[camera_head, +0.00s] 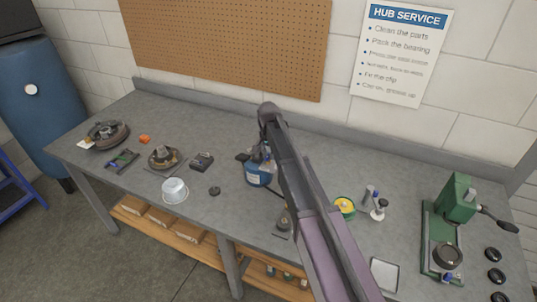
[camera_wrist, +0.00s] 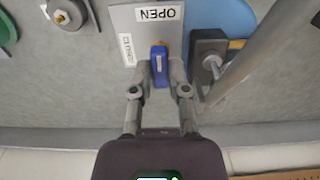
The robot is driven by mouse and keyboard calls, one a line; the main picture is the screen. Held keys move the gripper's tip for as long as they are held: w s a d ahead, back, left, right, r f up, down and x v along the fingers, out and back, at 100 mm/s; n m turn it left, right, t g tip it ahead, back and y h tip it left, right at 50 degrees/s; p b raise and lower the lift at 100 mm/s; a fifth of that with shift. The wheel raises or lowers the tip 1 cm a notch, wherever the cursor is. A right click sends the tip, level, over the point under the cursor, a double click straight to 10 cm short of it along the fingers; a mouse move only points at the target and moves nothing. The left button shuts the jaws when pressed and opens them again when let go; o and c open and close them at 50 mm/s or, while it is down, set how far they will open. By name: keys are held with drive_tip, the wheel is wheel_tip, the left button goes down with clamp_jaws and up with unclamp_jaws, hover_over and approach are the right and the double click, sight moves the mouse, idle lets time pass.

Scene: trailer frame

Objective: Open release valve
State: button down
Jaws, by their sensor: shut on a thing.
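The release valve has a blue handle (camera_wrist: 159,70) on a grey plate (camera_wrist: 140,24) in the wrist view. The handle lies lengthwise up and down in the picture, with a small brass-coloured part at its top. The OPEN label (camera_wrist: 158,14) is above it, upside down, and the CLOSED label (camera_wrist: 127,49) is to its left, sideways. My gripper (camera_wrist: 160,78) is shut on the handle, one finger on each side. In the head view my arm covers much of the area by the blue pump unit (camera_head: 257,175), and I cannot make out the handle there.
A dark block with a metal stem (camera_wrist: 209,62) and a grey bar stand close right of my fingers. On the bench, a white cup (camera_head: 175,191) is to the left, a yellow-green tin (camera_head: 345,207) and a green press (camera_head: 456,215) to the right. A pegboard (camera_head: 230,45) hangs behind.

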drive_tip(key=shift+s, duration=0.1)
drive_tip(key=c, duration=0.6)
unclamp_jaws()
drive_tip(key=shift+n, duration=0.5)
